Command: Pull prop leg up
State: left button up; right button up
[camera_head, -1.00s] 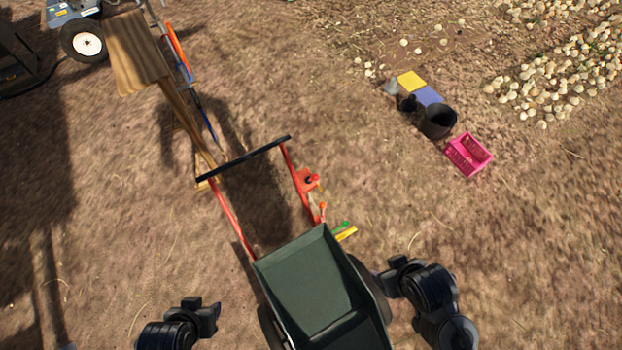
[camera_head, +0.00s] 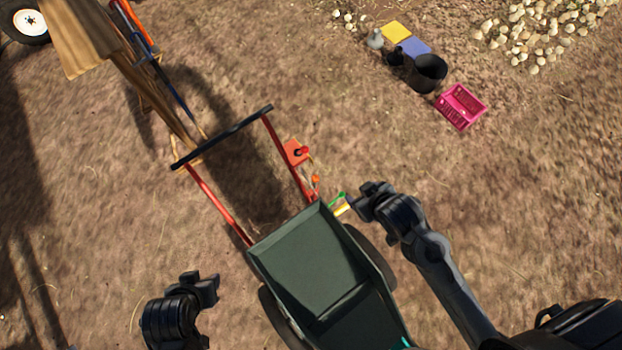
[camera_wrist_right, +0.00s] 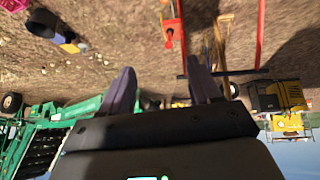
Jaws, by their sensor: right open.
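A dark green cart (camera_head: 310,262) with red side handles and a black crossbar (camera_head: 222,137) stands in the middle of the head view. I cannot make out a prop leg for certain; small green, yellow and orange parts (camera_head: 340,204) show beside the cart's right front corner. My right gripper (camera_head: 366,200) is just right of those parts, apart from the cart's tub. In the right wrist view its two fingers (camera_wrist_right: 163,88) are spread with nothing between them. My left gripper (camera_head: 212,288) is left of the cart, over bare ground; its fingers are not clear.
A pink crate (camera_head: 461,107), a black bucket (camera_head: 428,72) and yellow and blue squares (camera_head: 396,32) lie at the upper right. A wooden-topped stand with tools (camera_head: 84,38) is at the upper left. Open dirt surrounds the cart.

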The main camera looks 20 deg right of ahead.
jog(key=w+a+f+n+t+y+b, duration=0.1)
jog(key=w+f+n+t+y+b, duration=0.15)
jog(key=w+f+b, duration=0.9)
jog(key=w+a+f+n+t+y+b, duration=0.1)
jog(key=w+f+n+t+y+b, duration=0.2)
jog(key=w+f+b, duration=0.85)
notch_tip(320, 180, down, 21)
jog(key=s+d+g+y+b, duration=0.1)
jog(key=s+d+y+b, duration=0.2)
jog(key=y+b, duration=1.15)
jog(key=w+a+h+b, duration=0.4)
jog(key=a+h+b, duration=0.2)
jog(key=b, duration=0.3)
jog(key=shift+w+a, duration=0.15)
jog(key=shift+w, duration=0.15)
jog(key=shift+r+m, duration=0.1)
jog(key=shift+m, duration=0.15)
grip_shut()
